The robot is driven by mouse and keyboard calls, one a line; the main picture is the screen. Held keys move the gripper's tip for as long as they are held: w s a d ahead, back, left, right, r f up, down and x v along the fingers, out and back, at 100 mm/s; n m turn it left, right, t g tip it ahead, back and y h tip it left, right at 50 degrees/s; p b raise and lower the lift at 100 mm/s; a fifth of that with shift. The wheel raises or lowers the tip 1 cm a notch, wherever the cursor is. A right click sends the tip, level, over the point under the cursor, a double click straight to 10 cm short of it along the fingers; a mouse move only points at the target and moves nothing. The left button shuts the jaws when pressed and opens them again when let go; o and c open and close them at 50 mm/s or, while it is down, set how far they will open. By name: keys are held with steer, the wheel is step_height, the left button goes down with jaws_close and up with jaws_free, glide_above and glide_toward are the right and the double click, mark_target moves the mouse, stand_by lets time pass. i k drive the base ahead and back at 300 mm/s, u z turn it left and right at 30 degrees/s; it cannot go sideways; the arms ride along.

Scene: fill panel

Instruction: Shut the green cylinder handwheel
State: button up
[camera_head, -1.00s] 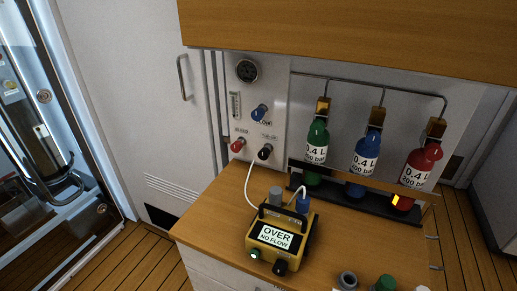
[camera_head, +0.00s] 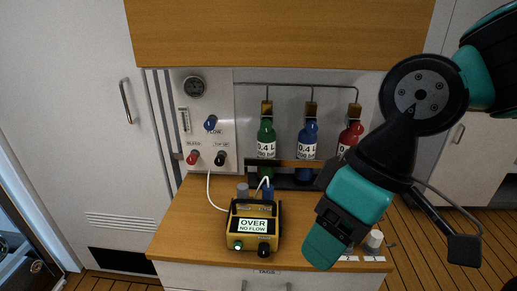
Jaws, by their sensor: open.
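The green cylinder (camera_head: 266,138) stands upright in the rack on the bench, leftmost of three. A brass-coloured valve block (camera_head: 267,108) sits on its neck under the pipe. Its handwheel is too small to make out. My gripper (camera_head: 320,250) hangs over the front right of the bench, pointing down, open. It is well apart from the green cylinder, in front of it and to its right. I see no object between its jaws.
A blue cylinder (camera_head: 307,140) and a red cylinder (camera_head: 350,134), partly hidden by my arm, stand to the right. A yellow meter (camera_head: 252,228) reading "OVER NO FLOW" sits in front. A wooden cabinet (camera_head: 280,35) overhangs. A grey cap (camera_head: 374,240) is at right.

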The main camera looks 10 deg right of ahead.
mark_target(266, 124)
steer(key=z, duration=2.1)
steer(key=k, duration=1.2)
steer(key=u, duration=1.5)
steer(key=i, duration=0.5)
steer(key=u, duration=0.05)
